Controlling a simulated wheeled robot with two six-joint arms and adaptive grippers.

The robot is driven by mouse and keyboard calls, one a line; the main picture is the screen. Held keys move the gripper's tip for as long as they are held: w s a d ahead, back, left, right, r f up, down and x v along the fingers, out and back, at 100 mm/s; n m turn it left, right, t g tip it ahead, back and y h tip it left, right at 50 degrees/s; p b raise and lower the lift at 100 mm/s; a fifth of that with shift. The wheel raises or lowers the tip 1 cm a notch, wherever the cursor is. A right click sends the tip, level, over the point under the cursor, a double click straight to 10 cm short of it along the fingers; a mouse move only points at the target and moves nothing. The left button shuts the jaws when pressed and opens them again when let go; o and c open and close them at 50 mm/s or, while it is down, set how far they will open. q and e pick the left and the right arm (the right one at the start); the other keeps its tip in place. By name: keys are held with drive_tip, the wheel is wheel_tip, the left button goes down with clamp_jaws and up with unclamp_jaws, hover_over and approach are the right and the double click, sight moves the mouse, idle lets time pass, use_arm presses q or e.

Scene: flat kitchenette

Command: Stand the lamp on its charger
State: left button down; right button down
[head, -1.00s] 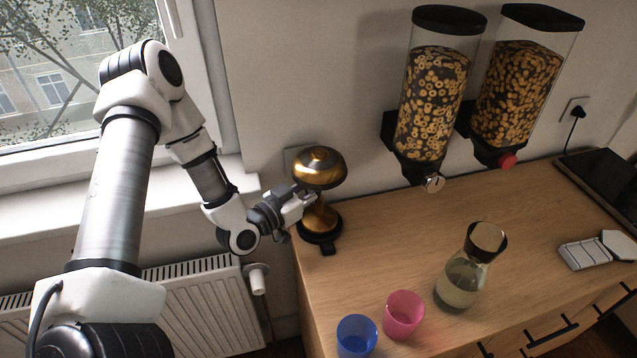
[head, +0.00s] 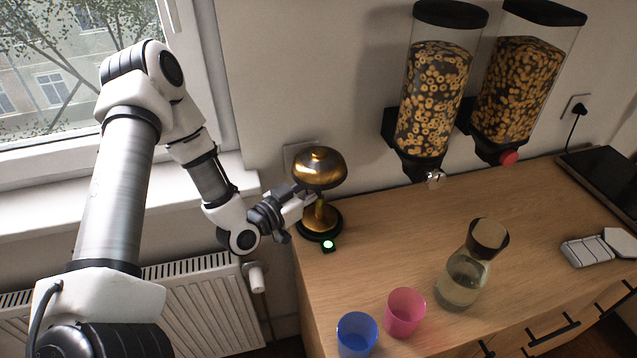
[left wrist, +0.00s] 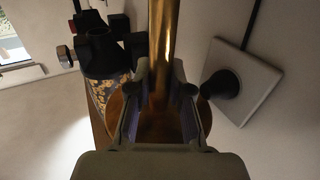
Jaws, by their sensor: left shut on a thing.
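The gold lamp (head: 319,169) with a domed shade stands upright at the left end of the wooden counter. Its base sits on the round black charger (head: 307,235), whose small front tab shows a lit green light (head: 328,245). My left gripper (head: 308,203) is shut on the lamp's stem from the left, just below the shade. In the left wrist view the gold stem (left wrist: 163,50) runs between the two fingers (left wrist: 162,95). My right gripper is not in view.
A blue cup (head: 356,335), a pink cup (head: 404,312) and a glass carafe (head: 472,265) stand at the counter's front. Two cereal dispensers (head: 432,100) hang on the wall to the right. The counter between lamp and carafe is clear.

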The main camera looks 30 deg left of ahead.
use_arm(q)
drive_tip(key=shift+f, duration=0.1)
drive_tip(key=c, duration=1.3)
unclamp_jaws()
drive_tip(key=shift+c, duration=0.2)
drive_tip(key=shift+s, duration=0.1)
drive_tip(key=p+v, duration=0.6)
drive_tip(key=v, duration=0.5)
